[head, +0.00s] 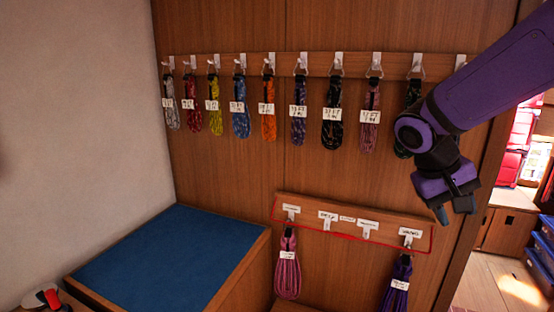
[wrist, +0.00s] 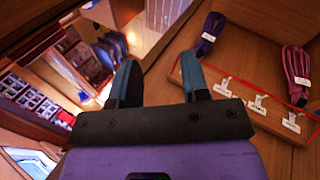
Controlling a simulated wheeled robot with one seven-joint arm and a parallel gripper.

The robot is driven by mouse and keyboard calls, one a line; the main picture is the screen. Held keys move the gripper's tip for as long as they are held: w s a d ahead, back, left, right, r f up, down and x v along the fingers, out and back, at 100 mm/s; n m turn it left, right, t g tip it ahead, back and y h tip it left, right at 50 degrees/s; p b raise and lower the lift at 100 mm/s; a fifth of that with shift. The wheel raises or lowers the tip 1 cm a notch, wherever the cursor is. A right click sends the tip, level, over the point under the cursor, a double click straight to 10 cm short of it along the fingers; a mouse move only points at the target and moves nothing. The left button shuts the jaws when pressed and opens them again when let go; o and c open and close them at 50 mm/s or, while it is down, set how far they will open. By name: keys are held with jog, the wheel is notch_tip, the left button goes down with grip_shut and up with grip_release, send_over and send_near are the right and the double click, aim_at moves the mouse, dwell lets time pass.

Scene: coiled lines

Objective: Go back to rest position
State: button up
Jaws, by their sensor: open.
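My gripper (head: 453,214) hangs at the right of the head view, at the end of my purple arm, in front of the wooden wall. In the wrist view my gripper (wrist: 158,80) shows two blue-grey fingers spread apart with nothing between them. It is above and to the right of the lower hook rail. My arm hides part of a dark coil (head: 412,95) near the right end of the upper rail.
The upper rail (head: 285,65) holds several labelled coils. The red-outlined lower rail (head: 345,222) holds a pink coil (head: 287,265) at left and a purple coil (head: 397,285) at right, with bare hooks between. A blue-topped bench (head: 165,260) stands at left; a doorway opens at right.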

jog(key=s+a+r+t+y, duration=0.1)
jog(key=s+r+t+y, duration=0.2)
jog(key=s, duration=0.4)
jog(key=s+a+r+n+t+y, duration=0.1)
jog(key=s+r+t+y, duration=0.1)
jog(key=s, duration=0.5)
jog(key=shift+s+a+r+t+y, duration=0.2)
jog(key=shift+s+r+t+y, duration=0.2)
jog(key=shift+r, duration=0.5)
